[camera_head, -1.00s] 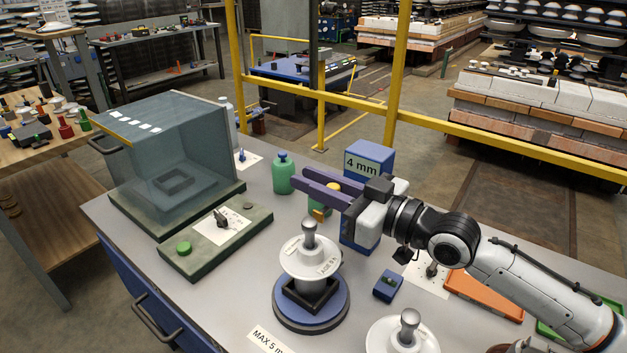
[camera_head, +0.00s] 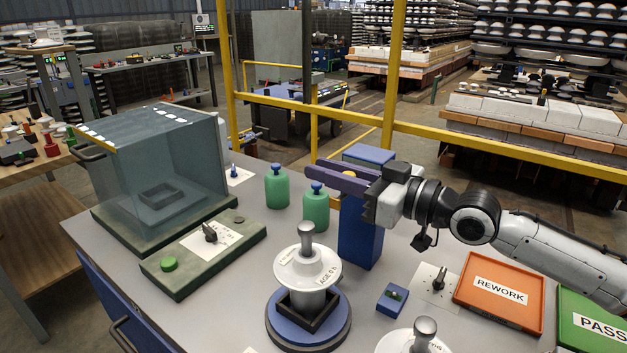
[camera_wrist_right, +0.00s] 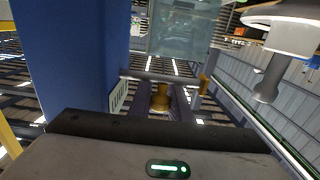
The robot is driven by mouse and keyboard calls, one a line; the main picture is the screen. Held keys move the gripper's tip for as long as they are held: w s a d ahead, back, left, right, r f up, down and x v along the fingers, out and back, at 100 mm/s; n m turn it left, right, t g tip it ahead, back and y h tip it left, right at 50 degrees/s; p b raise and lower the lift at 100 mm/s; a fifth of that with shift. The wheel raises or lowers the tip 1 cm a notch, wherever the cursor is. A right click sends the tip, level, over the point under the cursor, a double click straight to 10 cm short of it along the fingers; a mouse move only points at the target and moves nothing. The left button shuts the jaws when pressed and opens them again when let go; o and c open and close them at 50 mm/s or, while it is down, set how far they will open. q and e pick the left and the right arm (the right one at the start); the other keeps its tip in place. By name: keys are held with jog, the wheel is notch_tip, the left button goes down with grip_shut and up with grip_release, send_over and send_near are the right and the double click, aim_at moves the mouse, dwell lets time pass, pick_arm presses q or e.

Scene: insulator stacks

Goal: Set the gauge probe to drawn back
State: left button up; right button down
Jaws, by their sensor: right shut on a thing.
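The gauge is a blue upright column (camera_head: 360,232) on the bench, right of centre. My right gripper (camera_head: 330,174), with purple fingers, reaches across its upper part from the right and hides its label face. A brass knob, which looks like the gauge probe (camera_head: 348,173), shows between the fingers. In the right wrist view the brass probe (camera_wrist_right: 160,100) sits between both fingers, and the gripper is shut on it. The blue column (camera_wrist_right: 75,55) stands close on the left there. My left gripper is not in view.
A white insulator (camera_head: 308,268) stands on a round blue base (camera_head: 275,325) in front of the gauge. Green bottles (camera_head: 277,188) stand behind left. A glass-walled box (camera_head: 160,165) and switch panel (camera_head: 205,250) are left. An orange REWORK tray (camera_head: 500,290) and green PASS tray (camera_head: 597,328) lie right.

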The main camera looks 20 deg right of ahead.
jog(key=shift+w+d, duration=0.15)
jog(key=shift+d, duration=0.05)
jog(key=c, duration=1.6)
grip_release()
notch_tip(320, 180, up, 10)
jog(key=shift+r+p, duration=0.1)
jog(key=shift+p, duration=0.55)
